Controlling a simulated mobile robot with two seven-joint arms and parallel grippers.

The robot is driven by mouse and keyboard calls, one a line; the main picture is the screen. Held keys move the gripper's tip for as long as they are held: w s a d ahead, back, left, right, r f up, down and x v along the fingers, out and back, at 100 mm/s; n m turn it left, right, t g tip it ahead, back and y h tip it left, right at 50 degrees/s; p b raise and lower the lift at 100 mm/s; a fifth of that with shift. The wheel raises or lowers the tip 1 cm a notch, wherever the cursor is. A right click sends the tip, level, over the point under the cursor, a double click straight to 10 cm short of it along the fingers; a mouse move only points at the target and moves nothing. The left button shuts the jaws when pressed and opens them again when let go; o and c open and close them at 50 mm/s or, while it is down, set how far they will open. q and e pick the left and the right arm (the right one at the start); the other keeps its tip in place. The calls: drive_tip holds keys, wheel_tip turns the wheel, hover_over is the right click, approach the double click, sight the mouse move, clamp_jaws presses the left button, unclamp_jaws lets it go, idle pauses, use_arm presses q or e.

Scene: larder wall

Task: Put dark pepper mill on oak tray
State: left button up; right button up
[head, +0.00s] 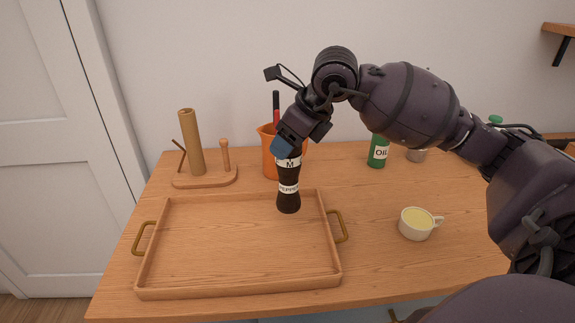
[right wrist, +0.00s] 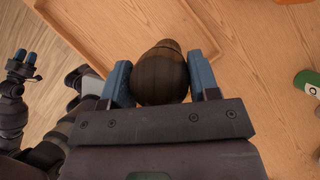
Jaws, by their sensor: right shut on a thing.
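The dark pepper mill (head: 288,199) has white labels and stands about upright in the grip of my right gripper (head: 284,148). In the head view its lower end shows over the right back part of the oak tray (head: 152,262); I cannot tell whether it touches the tray. In the right wrist view the dark brown top of the mill (right wrist: 160,76) sits between the two blue fingers of the right gripper (right wrist: 160,84). The tray (right wrist: 92,40) also shows there, behind the mill. The tray is empty, with brass handles at its sides. My left gripper (right wrist: 22,62) shows small at the left of the right wrist view.
An orange pot (head: 268,160) stands behind the mill. A wooden towel holder (head: 205,178) is at the back left. A white cup (head: 416,224) stands right of the tray.

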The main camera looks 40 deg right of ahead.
sight(289, 165)
drive_tip(key=shift+f, duration=2.8)
drive_tip(key=shift+f, duration=0.1)
drive_tip(key=shift+f+b, duration=0.15)
drive_tip(key=shift+b, duration=0.2)
drive_tip(key=o, duration=1.4)
drive_tip(key=shift+c, duration=0.2)
drive_tip(key=shift+s+r, duration=0.1)
drive_tip(key=shift+r, duration=0.4)
drive_tip(key=p+v, duration=0.1)
drive_tip(key=v, duration=1)
drive_tip(key=shift+s+r+p, duration=0.15)
drive_tip(key=shift+r+p, duration=0.05)
drive_tip(key=shift+p, duration=0.2)
